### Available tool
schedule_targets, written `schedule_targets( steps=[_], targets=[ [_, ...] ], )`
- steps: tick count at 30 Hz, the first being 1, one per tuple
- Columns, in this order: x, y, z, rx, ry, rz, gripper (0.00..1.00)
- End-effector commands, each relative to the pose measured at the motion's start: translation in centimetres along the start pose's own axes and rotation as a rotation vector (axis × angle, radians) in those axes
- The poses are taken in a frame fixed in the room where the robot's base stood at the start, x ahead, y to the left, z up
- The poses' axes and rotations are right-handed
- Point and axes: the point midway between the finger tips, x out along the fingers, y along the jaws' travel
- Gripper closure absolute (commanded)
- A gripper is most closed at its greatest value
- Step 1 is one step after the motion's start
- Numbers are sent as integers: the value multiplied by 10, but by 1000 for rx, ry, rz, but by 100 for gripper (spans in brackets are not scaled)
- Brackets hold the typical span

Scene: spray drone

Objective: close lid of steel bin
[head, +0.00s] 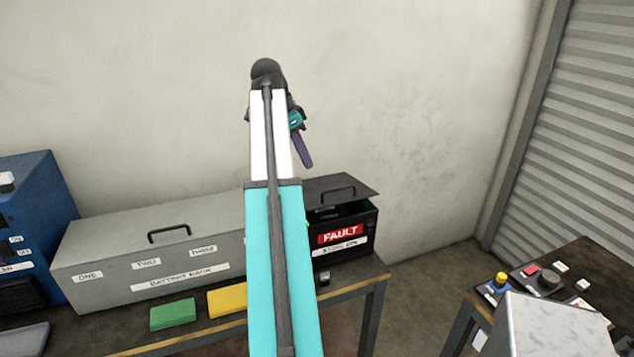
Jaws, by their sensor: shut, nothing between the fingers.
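The black steel bin (356,248) stands at the right end of the bench. A red FAULT label and a white label are on its front. Its dark lid (352,191), with a handle on top, sits partly raised. A gap shows under its front edge, with some green inside. My arm hides the left part of the bin. My gripper (308,165) is shut and empty, pointing down above the lid's left part, apparently without touching it.
A grey battery rack (110,255) with a closed top and handle stands left of the bin. Green (173,314) and yellow (228,302) blocks lie before it. A blue machine (38,215) is at the far left. A control table (590,268) stands at the right, beyond a floor gap.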

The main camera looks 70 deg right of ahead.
Motion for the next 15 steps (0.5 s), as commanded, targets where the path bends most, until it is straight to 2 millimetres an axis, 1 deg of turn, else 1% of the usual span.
schedule_targets(
  steps=[1,3,15],
  targets=[
    [-10,0,-5,6,-23,-1,100],
    [-14,1,-6,11,-47,-2,100],
    [-16,2,-5,17,-73,-3,100]
  ],
)
